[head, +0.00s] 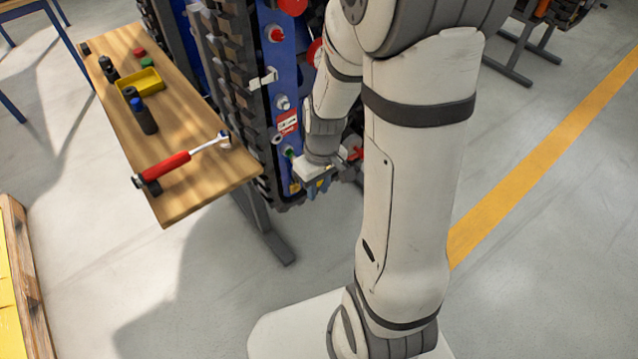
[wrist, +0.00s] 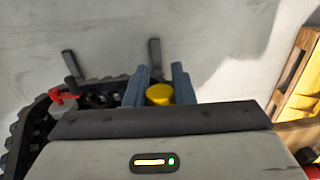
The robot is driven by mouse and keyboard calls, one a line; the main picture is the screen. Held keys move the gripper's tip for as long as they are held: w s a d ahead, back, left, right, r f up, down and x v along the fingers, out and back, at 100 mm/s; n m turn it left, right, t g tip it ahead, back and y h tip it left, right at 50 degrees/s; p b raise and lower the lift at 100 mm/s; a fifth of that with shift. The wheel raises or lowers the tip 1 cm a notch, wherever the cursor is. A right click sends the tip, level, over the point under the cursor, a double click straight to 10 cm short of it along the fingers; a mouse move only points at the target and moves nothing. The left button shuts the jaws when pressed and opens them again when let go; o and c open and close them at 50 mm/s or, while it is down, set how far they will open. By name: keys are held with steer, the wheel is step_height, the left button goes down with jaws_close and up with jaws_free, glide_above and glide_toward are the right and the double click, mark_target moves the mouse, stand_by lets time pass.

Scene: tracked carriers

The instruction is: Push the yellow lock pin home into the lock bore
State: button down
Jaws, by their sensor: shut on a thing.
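My gripper (wrist: 159,80) shows in the wrist view with its two blue-grey fingers on either side of the yellow lock pin (wrist: 158,95). The jaws are shut on the pin, whose round yellow end shows between them. In the head view my gripper (head: 316,187) is low beside the lower end of the blue tracked carrier (head: 283,80). The pin cannot be made out clearly in the head view. The lock bore is hidden, so I cannot tell how the pin sits relative to it.
A wooden bench (head: 205,185) stands left of the carrier, holding a red-handled wrench (head: 165,167), a yellow tray (head: 143,85) and dark cylinders. Black track (wrist: 30,130) and a red knob (wrist: 62,97) lie left of my fingers in the wrist view. A wooden pallet (head: 22,250) is at far left.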

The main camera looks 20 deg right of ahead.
steer(key=shift+d+r, duration=0.1)
steer(key=shift+w+a, duration=0.25)
steer(key=shift+w, duration=0.55)
steer(key=shift+w+a, duration=0.25)
steer(key=shift+w, duration=0.55)
steer(key=shift+w+a, duration=0.25)
steer(key=shift+w, duration=0.55)
steer(key=shift+w+a, duration=0.15)
steer(key=shift+w, duration=0.25)
steer(key=shift+w+a+p, duration=0.1)
steer(key=shift+w+a, duration=0.3)
steer(key=shift+w, duration=0.8)
steer(key=shift+w+a+p, duration=0.15)
steer(key=shift+w+a, duration=0.25)
steer(key=shift+w, duration=0.85)
steer(key=shift+w+a+p, duration=0.1)
steer(key=shift+w+a, duration=0.3)
steer(key=shift+w, duration=0.8)
steer(key=shift+w+a+r, duration=0.2)
steer(key=shift+w+r, duration=0.1)
steer(key=shift+w, duration=0.1)
steer(key=shift+s+d+f, duration=0.15)
steer(key=shift+s, duration=0.1)
